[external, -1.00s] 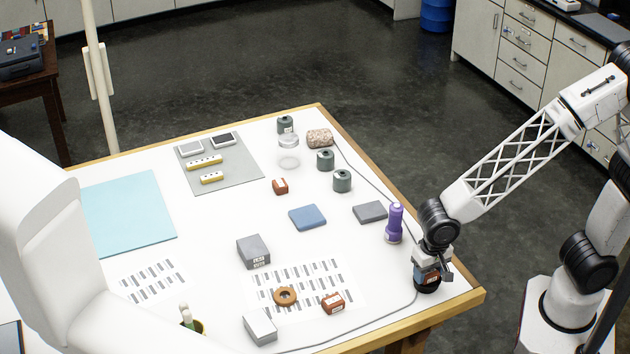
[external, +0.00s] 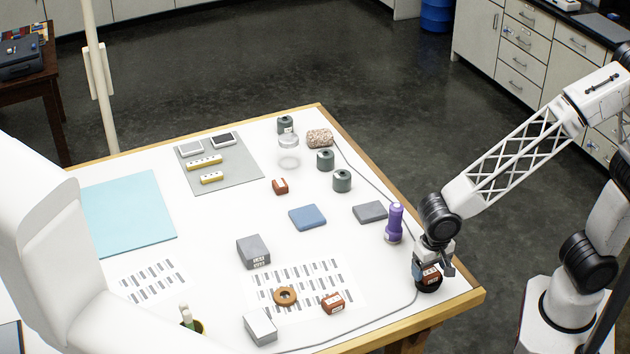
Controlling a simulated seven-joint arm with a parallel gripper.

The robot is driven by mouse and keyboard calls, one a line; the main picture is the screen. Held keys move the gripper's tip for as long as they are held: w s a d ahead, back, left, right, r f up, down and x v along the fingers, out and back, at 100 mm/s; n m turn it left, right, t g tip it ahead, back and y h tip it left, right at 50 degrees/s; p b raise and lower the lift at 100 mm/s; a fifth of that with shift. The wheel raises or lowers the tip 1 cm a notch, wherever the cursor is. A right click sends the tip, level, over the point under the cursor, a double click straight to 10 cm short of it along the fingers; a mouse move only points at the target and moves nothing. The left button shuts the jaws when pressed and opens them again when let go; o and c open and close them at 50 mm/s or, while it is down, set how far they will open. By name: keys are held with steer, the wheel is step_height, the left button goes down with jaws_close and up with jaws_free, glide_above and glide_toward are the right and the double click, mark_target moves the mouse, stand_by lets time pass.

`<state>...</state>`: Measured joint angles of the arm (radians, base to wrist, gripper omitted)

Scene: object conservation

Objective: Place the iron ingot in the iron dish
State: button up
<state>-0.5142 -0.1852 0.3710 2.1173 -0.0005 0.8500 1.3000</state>
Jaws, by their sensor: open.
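My gripper (external: 432,268) is open, pointing down at the table's right corner. A small reddish-brown block with a pale label (external: 432,276) is between or right beside its fingers, over a round black dish (external: 428,287). The fingers partly hide the block, and I cannot tell whether it rests in the dish. Similar reddish-brown blocks lie near the front (external: 332,303) and mid-table (external: 280,186). A dark grey labelled block (external: 253,251) and a lighter grey block (external: 260,328) stand to the left. No readable marking shows which are the iron ingot and iron dish.
A purple bottle (external: 395,224) stands close behind my gripper. A cable (external: 385,315) runs along the table near the dish.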

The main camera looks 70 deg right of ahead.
mark_target(429, 272)
step_height(429, 272, up, 11)
stand_by(0.4)
steer(key=shift+w+a+f, duration=0.1)
stand_by(0.4)
steer(key=s+d+n+t, duration=0.1)
steer(key=s+d+n, duration=0.3)
steer(key=s+d, duration=0.5)
steer(key=s+d+r+n+t, duration=0.1)
steer(key=s+d+n, duration=0.3)
steer(key=s+d, duration=0.5)
steer(key=d, duration=0.9)
steer(key=shift+d+n+t, duration=0.15)
steer(key=shift+n+t, duration=0.25)
